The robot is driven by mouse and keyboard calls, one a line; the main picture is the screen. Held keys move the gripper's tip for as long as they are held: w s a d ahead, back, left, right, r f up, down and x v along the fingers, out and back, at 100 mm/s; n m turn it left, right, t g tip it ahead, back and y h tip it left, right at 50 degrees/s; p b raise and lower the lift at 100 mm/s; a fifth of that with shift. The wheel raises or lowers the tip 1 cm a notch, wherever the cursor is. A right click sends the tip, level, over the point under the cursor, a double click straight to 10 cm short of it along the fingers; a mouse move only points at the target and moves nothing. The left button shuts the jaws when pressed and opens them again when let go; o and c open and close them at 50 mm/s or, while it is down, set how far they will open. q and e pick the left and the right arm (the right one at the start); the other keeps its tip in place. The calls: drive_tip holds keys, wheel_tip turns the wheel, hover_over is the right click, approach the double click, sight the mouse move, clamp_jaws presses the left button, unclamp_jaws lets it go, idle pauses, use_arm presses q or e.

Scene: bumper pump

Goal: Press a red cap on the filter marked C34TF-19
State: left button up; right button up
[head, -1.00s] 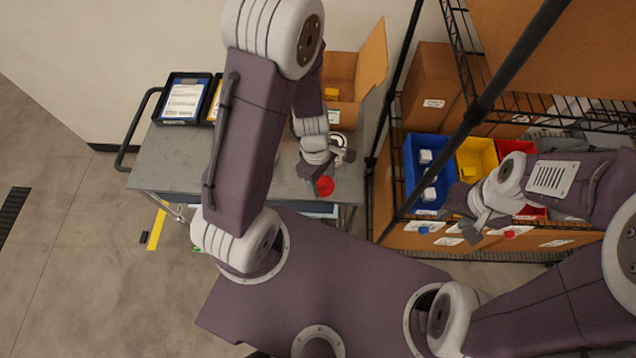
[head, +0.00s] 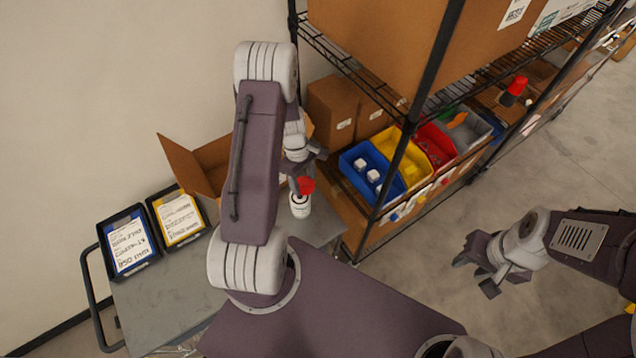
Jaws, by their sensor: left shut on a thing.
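My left gripper (head: 305,172) is shut on a red cap (head: 307,186), above the cart top. A white cylindrical filter (head: 300,207) stands upright on the cart directly below the cap. I cannot tell whether cap and filter touch, and the marking on the filter is too small to read. My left arm hides part of the cart behind it. My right gripper (head: 478,276) is open and empty, over bare floor at the right.
The grey cart (head: 165,300) carries a black tray (head: 128,242) and a yellow-lined tray (head: 180,218) with papers, and an open cardboard box (head: 200,165). A wire rack holds a blue bin (head: 352,172), a yellow bin (head: 400,150) and a red bin (head: 436,142). Floor at right is free.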

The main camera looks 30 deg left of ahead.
use_arm(q)
drive_tip(key=shift+s+a+r+n, duration=0.3)
drive_tip(key=shift+s+a+r, duration=0.1)
drive_tip(key=shift+s, duration=0.1)
drive_tip(key=shift+s+a+p, duration=0.1)
drive_tip(key=shift+a+p, duration=0.2)
drive_tip(key=shift+p, duration=0.05)
use_arm(e)
drive_tip(key=shift+w+r, duration=0.25)
drive_tip(key=shift+r, duration=0.4)
use_arm(q)
drive_tip(key=shift+f, duration=0.15)
use_arm(e)
drive_tip(key=shift+f, duration=0.1)
